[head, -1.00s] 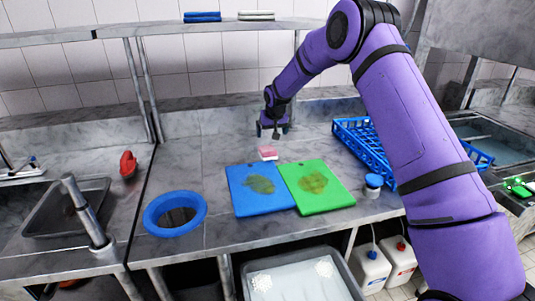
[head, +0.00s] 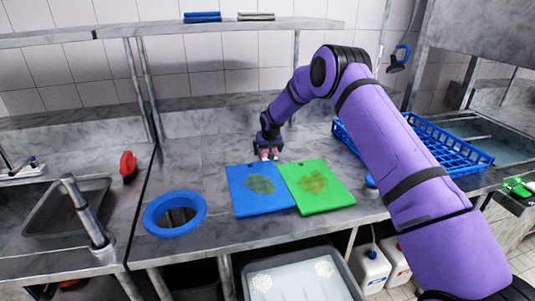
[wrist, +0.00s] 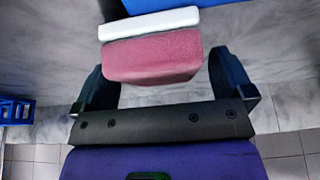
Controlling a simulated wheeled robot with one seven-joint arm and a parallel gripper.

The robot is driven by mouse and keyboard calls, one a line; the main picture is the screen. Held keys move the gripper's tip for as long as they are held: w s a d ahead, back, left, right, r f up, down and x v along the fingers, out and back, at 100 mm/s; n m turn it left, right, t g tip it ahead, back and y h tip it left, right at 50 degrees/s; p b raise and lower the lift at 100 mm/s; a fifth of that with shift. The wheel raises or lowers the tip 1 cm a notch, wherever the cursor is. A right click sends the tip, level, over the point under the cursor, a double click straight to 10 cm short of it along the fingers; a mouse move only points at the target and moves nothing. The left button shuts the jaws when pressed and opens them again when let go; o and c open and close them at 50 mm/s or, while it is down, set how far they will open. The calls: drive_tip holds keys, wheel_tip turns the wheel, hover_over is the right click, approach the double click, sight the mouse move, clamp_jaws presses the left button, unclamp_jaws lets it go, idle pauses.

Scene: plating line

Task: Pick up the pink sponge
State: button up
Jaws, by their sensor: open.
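The pink sponge (wrist: 152,58) has a white layer along one side and lies on the grey counter behind the cutting boards. In the wrist view it sits between the two open fingers of my gripper (wrist: 165,80), with a gap showing on each side. In the head view my gripper (head: 268,155) is low over the sponge and hides most of it; only small bits of pink show between the fingers. The gripper is open and holds nothing.
A blue cutting board (head: 240,200) and a green cutting board (head: 335,199), both stained, lie just in front of the sponge. A blue ring (head: 156,222) surrounds a counter opening at left. A blue rack (head: 436,140) stands at right. Counter left of the gripper is clear.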

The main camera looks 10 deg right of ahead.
drive_tip(key=shift+w+f, duration=0.15)
drive_tip(key=shift+f, duration=0.2)
drive_tip(key=shift+c, duration=0.2)
drive_tip(key=c, duration=1)
drive_tip(key=shift+r, duration=0.15)
drive_tip(key=shift+c, duration=0.2)
drive_tip(key=shift+r, duration=1.5)
drive_tip(key=shift+s+r, duration=0.2)
drive_tip(key=shift+s, duration=0.1)
drive_tip(key=s, duration=0.5)
drive_tip(key=s+r, duration=0.1)
drive_tip(key=s, duration=0.9)
drive_tip(key=shift+s+r, duration=0.2)
drive_tip(key=shift+s, duration=0.05)
